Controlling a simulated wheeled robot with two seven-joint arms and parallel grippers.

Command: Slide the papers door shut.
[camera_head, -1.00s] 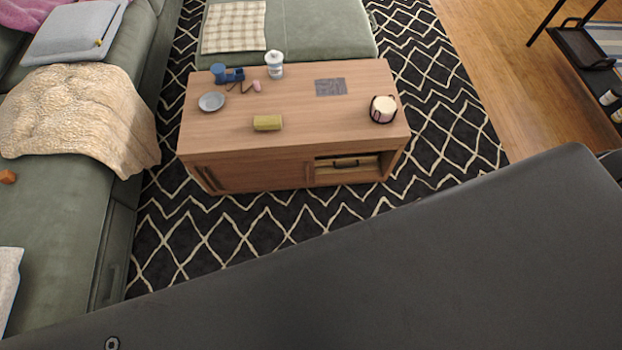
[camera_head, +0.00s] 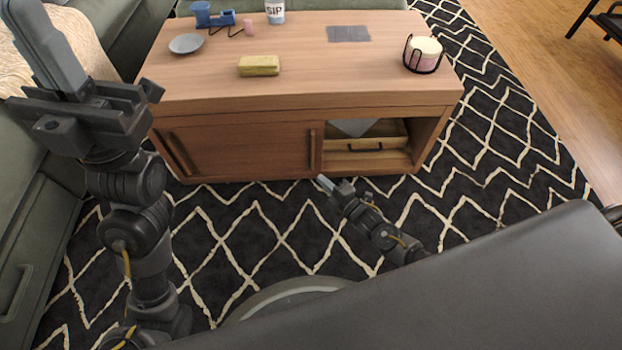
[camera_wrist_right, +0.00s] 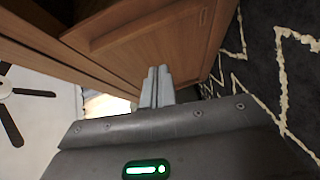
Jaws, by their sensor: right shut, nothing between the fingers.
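The wooden coffee table (camera_head: 290,100) has sliding door panels (camera_head: 240,152) across the left and middle of its front. One upright handle strip (camera_head: 312,152) stands at the right edge of these panels, another (camera_head: 179,154) near the left end. The compartment to the right is open and shows a wooden box (camera_head: 365,146) and a grey sheet. My right gripper (camera_head: 323,182) is shut and empty, low in front of the right handle strip; contact cannot be told. In the right wrist view its fingers (camera_wrist_right: 157,80) are together against the wooden front. My left gripper (camera_head: 35,25) is raised at left, its opening unclear.
On the tabletop are a plate (camera_head: 187,44), a yellow-green block (camera_head: 259,65), a blue item (camera_head: 212,16), a cup (camera_head: 275,11), a grey mat (camera_head: 348,34) and a candle in a wire holder (camera_head: 422,54). A green sofa is at left. Patterned rug (camera_head: 500,170) lies in front.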

